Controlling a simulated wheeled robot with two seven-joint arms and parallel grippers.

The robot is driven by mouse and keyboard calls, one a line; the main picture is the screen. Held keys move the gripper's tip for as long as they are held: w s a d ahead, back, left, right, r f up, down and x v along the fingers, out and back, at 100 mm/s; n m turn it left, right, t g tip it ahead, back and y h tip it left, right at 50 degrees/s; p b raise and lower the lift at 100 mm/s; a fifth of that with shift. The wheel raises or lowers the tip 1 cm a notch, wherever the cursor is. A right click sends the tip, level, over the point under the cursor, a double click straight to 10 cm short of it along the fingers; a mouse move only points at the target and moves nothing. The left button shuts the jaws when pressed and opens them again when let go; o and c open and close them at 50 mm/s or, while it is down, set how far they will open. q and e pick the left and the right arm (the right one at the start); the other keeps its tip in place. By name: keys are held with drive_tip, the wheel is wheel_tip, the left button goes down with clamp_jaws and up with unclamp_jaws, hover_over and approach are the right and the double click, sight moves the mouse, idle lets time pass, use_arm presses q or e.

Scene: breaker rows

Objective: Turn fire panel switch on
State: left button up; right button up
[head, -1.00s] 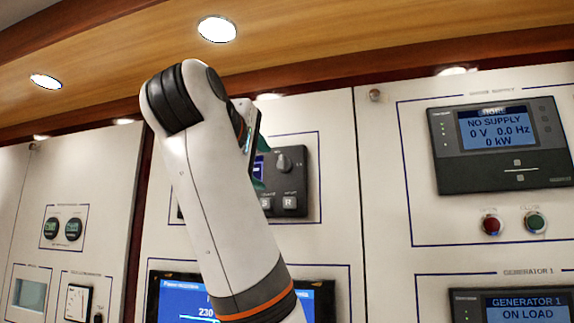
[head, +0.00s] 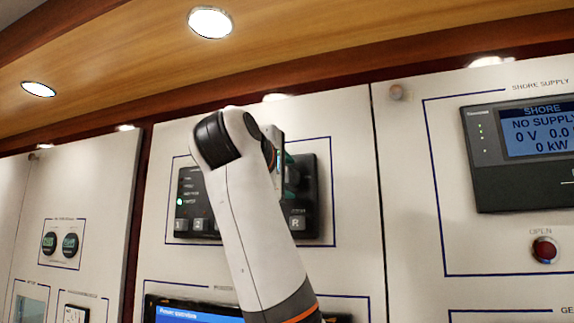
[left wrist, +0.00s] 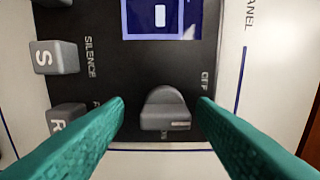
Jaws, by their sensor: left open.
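The fire panel (head: 183,222) is a dark unit on the white wall, partly hidden behind my left arm. Its rotary switch (left wrist: 165,107) is a grey knob with a pale mark on it. In the left wrist view an OFF label (left wrist: 205,80) stands beside the knob. My left gripper (left wrist: 161,101) is open, with one teal finger on each side of the knob and a gap on both sides. In the head view my arm hides most of the gripper, and whether the fingers touch the panel cannot be told. My right gripper is not in view.
The panel's grey S button (left wrist: 54,57) and R button (left wrist: 68,118) lie to the left of the knob in the wrist view. A shore supply display (head: 535,133) and a red open button (head: 544,249) are at the right. A blue screen (head: 190,314) sits below.

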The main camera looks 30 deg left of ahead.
use_arm(q)
drive_tip(key=shift+r, duration=0.15)
drive_tip(key=shift+w, duration=0.15)
drive_tip(key=shift+c, duration=1.2)
drive_tip(key=c, duration=0.7)
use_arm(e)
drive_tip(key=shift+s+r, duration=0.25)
